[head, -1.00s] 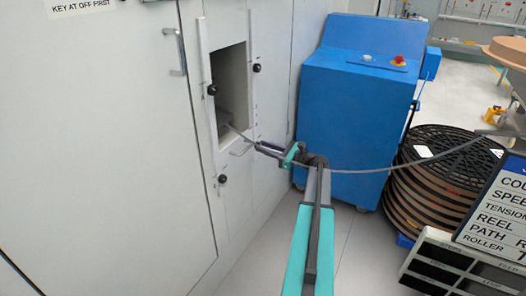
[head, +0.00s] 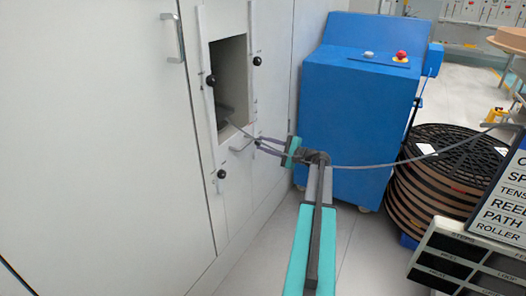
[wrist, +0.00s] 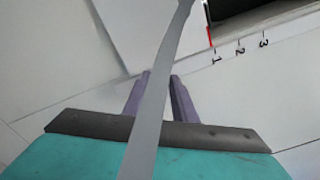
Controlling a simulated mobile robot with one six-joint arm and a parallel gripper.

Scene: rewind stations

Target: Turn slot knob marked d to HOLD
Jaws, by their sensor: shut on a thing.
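My gripper (head: 257,142) is at the lower right of the slot opening (head: 229,80) in the pale cabinet wall. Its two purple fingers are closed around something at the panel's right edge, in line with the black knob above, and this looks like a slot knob. The held knob and its marking are hidden. In the wrist view, a grey strip (wrist: 150,120) crosses in front of the fingers and covers the space between their tips. Other black knobs show at the upper right (head: 257,61), upper left (head: 211,80) and lower left (head: 221,174). No HOLD label is readable.
The grey strip (head: 380,163) runs from the opening past my gripper towards the right. A blue cabinet (head: 350,115) stands just right, with stacked black reels (head: 440,165) beyond. A scale marked 1, 2, 3 (wrist: 240,51) lies nearby.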

